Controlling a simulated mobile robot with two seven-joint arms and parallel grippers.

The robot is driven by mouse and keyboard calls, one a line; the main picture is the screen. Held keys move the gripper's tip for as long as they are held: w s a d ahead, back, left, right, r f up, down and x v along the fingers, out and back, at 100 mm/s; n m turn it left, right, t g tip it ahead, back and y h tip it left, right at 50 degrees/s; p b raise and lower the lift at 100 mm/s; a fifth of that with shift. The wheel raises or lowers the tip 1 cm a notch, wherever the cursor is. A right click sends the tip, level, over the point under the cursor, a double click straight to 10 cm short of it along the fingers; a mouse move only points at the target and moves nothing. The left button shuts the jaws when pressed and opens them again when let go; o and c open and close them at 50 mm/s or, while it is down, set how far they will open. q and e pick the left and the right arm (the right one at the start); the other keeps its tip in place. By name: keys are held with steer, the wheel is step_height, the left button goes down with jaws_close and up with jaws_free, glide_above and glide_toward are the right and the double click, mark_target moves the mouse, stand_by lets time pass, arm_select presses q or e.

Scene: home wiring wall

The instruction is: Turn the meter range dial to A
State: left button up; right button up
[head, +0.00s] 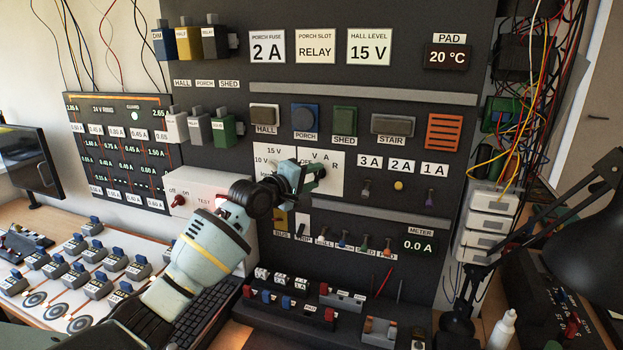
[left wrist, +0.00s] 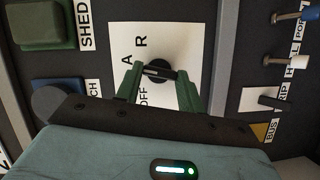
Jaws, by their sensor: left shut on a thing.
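The meter range dial (left wrist: 165,73) is a black knob on a white plate (left wrist: 190,45) in the left wrist view. The plate also shows in the head view (head: 338,180), with OFF, V, A and R partly readable. In the wrist view, the letters A, R and OFF show; V is hidden by a finger. The knob's light mark points left, close to A, but its exact setting is unclear. My left gripper (head: 318,173) is at the plate, its green fingers (left wrist: 160,88) shut on the knob from both sides. My right gripper is not in view.
The meter display (head: 418,245) reads 0.0 A. Coloured switches (head: 345,120) sit above the plate, and small levers (head: 345,239) below. A row of range tags (head: 402,166) lies right. A black lamp (head: 580,235) stands at the right; a keyboard (head: 205,310) lies below my arm.

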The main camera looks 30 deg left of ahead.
arm_select(q)
steer(key=shift+r+m, duration=0.1)
steer(key=shift+m, duration=0.4)
steer(key=shift+g, duration=0.3)
steer(key=o, duration=1)
steer(key=shift+s, duration=0.1)
steer(key=f+v, duration=0.1)
steer(key=v, duration=0.6)
steer(key=shift+s+r, duration=0.3)
steer(key=shift+r, duration=0.15)
